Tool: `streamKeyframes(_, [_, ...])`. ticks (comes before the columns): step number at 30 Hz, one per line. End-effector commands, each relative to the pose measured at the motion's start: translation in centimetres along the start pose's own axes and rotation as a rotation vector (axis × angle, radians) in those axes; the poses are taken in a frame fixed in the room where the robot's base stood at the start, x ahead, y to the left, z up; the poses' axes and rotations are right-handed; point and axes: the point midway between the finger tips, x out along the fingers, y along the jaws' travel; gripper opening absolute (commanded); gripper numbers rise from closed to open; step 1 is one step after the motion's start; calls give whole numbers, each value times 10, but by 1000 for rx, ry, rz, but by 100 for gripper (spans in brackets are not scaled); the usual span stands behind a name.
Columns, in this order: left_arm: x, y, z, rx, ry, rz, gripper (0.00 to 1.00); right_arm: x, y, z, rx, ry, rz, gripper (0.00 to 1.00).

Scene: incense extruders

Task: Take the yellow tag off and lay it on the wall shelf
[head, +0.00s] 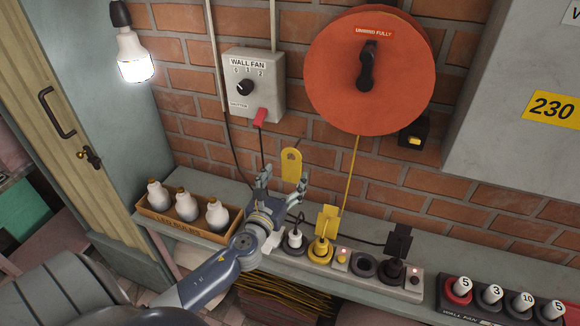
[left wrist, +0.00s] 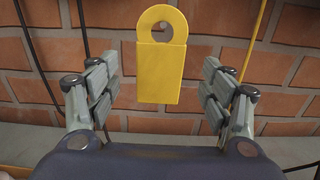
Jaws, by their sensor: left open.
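The yellow tag (head: 291,165) is a flat plate with a round hole in its top, upright in front of the brick wall. It also shows in the left wrist view (left wrist: 160,75), at the top centre, between the two finger pairs with a gap on each side. A long grey shelf (head: 345,200) runs along the wall below the tag. My right gripper is not in view.
On the shelf stand a wooden tray of bulbs (head: 190,229) at left and several plugs and sockets (head: 321,250) right below my gripper. A wall fan switch box (head: 254,84) and a red-orange reel (head: 365,70) hang above. A yellow cord (head: 351,175) runs down right of the tag.

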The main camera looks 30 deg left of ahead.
Motion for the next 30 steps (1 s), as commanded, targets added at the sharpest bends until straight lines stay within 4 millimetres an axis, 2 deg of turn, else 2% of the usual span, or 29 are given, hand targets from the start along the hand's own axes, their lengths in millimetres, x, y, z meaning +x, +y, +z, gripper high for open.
streamKeyframes(3, [21,0,2,-1,-1,2,73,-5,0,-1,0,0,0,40])
streamKeyframes(9, [44,0,0,-2,0,1,73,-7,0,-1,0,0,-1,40])
streamKeyframes(15, [53,0,0,-3,1,0,73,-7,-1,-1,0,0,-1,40])
streamKeyframes(22, [53,0,-1,-3,1,0,73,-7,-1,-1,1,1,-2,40])
streamKeyframes(23, [53,0,0,-3,1,0,71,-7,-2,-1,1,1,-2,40])
streamKeyframes(29, [53,0,0,-3,1,0,26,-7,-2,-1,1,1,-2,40])
streamKeyframes(30, [53,0,0,-3,1,0,26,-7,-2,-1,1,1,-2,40])
